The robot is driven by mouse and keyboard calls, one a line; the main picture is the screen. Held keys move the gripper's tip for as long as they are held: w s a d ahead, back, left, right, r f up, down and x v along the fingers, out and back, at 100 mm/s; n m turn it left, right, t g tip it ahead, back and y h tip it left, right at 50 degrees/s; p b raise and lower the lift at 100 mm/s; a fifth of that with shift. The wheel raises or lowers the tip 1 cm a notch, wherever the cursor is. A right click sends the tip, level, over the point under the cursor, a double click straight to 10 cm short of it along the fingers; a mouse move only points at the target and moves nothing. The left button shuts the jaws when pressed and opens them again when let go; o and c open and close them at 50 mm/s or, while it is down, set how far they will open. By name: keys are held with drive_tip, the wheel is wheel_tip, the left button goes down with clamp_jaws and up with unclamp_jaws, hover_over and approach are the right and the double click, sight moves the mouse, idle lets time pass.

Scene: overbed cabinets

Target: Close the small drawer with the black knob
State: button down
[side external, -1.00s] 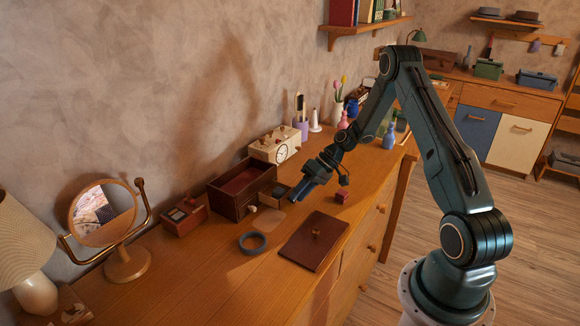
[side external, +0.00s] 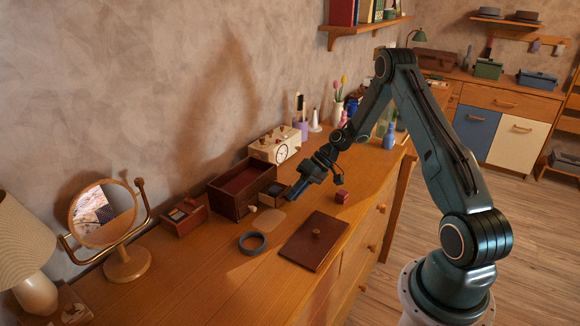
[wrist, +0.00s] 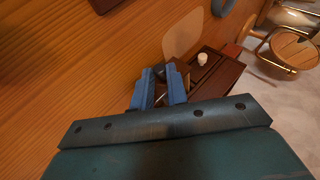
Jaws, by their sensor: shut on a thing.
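A dark brown wooden box (side external: 243,187) with an open top stands on the dresser near the wall. A small drawer (side external: 270,196) sticks out of its front at the right. A white knob (side external: 252,209) is on the box front, left of that drawer, and also shows in the wrist view (wrist: 203,58). My gripper (side external: 291,196) reaches down to the front of the small drawer. In the wrist view its blue fingers (wrist: 159,85) are closed about a small dark thing, which seems to be the black knob (wrist: 158,72); the fingers mostly hide it.
A brown lid with a knob (side external: 302,251), a grey ring (side external: 253,243) and a tan flat piece (side external: 271,219) lie in front. A red cube (side external: 342,197) sits at right.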

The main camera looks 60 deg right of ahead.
sight(279, 184)
drive_tip(key=shift+w, duration=3.3)
drive_tip(key=c, duration=1.4)
unclamp_jaws()
drive_tip(key=shift+o, duration=0.2)
drive_tip(key=v, duration=1.3)
drive_tip(key=shift+d+r, duration=0.25)
drive_tip(key=shift+r, duration=0.05)
drive_tip(key=shift+s+r, duration=0.1)
